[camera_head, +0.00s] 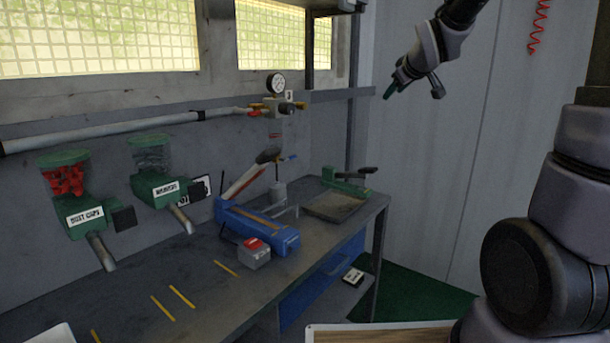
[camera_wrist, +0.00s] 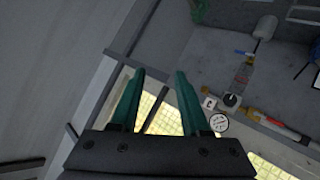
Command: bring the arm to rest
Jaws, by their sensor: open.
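My gripper (camera_head: 398,84) is raised at the upper right of the head view, in front of the grey wall and well above the bench. In the wrist view its two green fingers (camera_wrist: 158,90) are spread apart with nothing between them. My arm rises at the right edge of the head view; part of it is out of frame between the lower links and the wrist.
The workbench (camera_head: 215,265) holds a blue tool (camera_head: 257,225), a grey box with a red top (camera_head: 254,253) and a tray (camera_head: 335,206). Two green dispensers (camera_head: 85,213), (camera_head: 160,189) and a gauge (camera_head: 276,84) are at the wall. Air around my gripper is clear.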

